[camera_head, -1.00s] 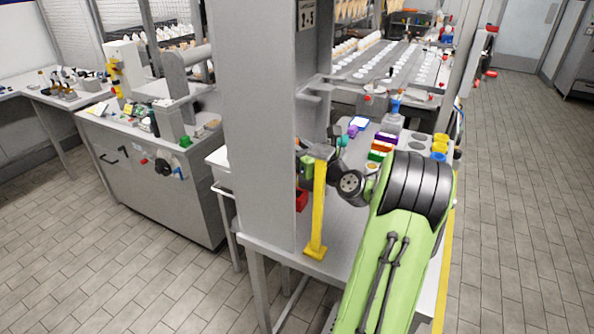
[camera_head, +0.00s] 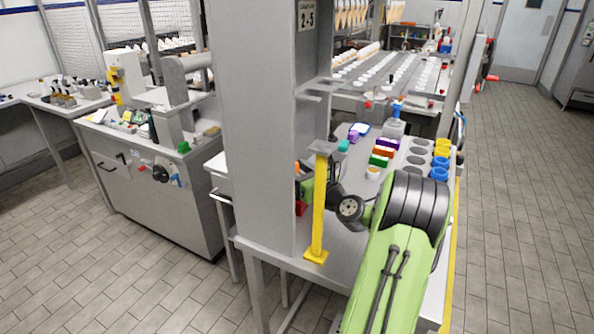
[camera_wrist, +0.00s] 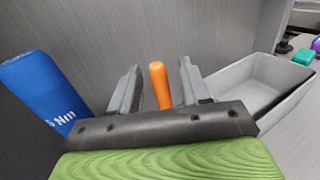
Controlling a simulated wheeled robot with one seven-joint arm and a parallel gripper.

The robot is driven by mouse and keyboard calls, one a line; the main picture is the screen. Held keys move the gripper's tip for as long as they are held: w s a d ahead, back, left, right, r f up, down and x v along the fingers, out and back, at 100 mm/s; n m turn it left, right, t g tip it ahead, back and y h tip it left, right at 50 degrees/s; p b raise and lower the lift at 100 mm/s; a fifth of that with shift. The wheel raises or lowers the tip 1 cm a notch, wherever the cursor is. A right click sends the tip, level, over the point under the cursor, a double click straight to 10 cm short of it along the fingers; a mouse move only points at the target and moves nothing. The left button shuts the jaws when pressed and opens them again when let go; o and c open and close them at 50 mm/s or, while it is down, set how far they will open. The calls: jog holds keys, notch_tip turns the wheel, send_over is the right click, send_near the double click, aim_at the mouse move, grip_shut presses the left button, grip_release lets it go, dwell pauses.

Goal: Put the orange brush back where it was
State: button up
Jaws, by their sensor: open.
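In the wrist view, an orange rod-like handle (camera_wrist: 160,84), which looks like the orange brush, shows upright between the two fingers of my gripper (camera_wrist: 159,85). The fingers stand apart, with a gap on each side of the handle. Its lower part is hidden behind the dark gripper body. I cannot tell what the brush rests on or stands in.
In the wrist view, a blue cylinder (camera_wrist: 42,92) stands left and an empty-looking grey bin (camera_wrist: 262,85) right. In the head view, a yellow post (camera_head: 318,205) and the grey column (camera_head: 268,120) stand close to my arm. Coloured blocks (camera_head: 383,152) lie on the table behind it.

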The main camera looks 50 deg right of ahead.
jog(key=s+a, duration=0.2)
jog(key=s, duration=0.9)
jog(key=shift+s+a, duration=0.15)
jog(key=shift+s, duration=0.25)
